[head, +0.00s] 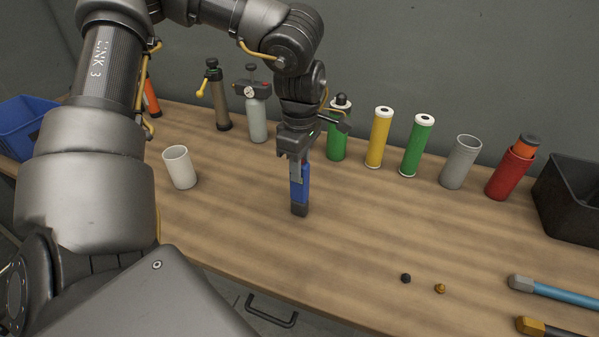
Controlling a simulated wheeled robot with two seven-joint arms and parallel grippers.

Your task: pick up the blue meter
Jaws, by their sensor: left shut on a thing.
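The blue meter (300,189) is a slim blue body with a dark lower end. It is upright near the middle of the wooden bench (240,230) in the head view. My left gripper (296,160) points down over it and is shut on its upper part, which the fingers partly hide. I cannot tell whether the meter's lower end touches the bench. My right gripper is not in view.
Behind stand a grey bottle (257,120), green (337,145) and yellow (379,138) cylinders and a red holder (508,174). A white cup (180,168) stands left. A black bin (570,200) is at right. The front middle is mostly clear.

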